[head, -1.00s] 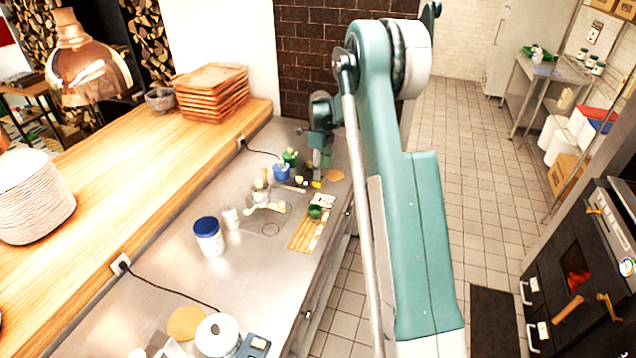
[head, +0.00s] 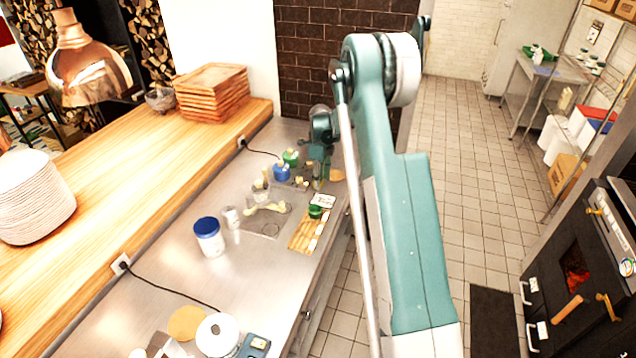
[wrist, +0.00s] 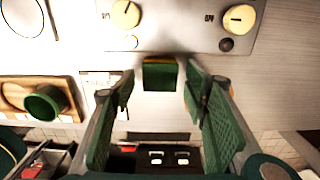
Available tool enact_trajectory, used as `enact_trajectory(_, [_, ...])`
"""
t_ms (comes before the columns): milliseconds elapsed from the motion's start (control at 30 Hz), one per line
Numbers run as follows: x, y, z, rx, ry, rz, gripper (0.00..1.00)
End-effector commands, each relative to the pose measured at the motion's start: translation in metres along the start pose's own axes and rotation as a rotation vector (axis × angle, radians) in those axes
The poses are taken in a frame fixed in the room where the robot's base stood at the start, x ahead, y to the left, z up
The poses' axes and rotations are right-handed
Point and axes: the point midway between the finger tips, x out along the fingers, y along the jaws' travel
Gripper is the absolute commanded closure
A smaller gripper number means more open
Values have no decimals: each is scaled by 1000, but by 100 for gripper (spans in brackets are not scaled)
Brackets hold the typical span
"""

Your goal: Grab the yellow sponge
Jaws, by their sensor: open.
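The sponge (wrist: 161,75) shows in the wrist view as a small block with a dark green face and a thin yellow edge. It lies on the steel counter in front of a panel with knobs. My gripper (wrist: 158,90) is open, with one green finger on each side of the sponge. A gap shows on both sides, and nothing is held. How high the fingertips are above the counter is hard to tell. In the head view my gripper (head: 319,174) is over the counter's far end and mostly hides the sponge.
A wooden board (head: 299,241) with a green cup (head: 315,211) on it lies nearer along the counter. A blue pot (head: 281,172) stands left of my gripper. The knobbed panel (wrist: 185,35) is close beyond the sponge.

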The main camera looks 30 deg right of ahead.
Motion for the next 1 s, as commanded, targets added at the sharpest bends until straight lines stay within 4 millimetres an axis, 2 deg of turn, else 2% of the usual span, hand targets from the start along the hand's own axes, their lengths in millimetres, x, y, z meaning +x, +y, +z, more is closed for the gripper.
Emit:
enact_trajectory(600, [3,0,0,0,0,0,55])
enact_trajectory(800, [3,0,0,0,0,0,80])
enact_trajectory(1000, [3,0,0,0,0,0,80])
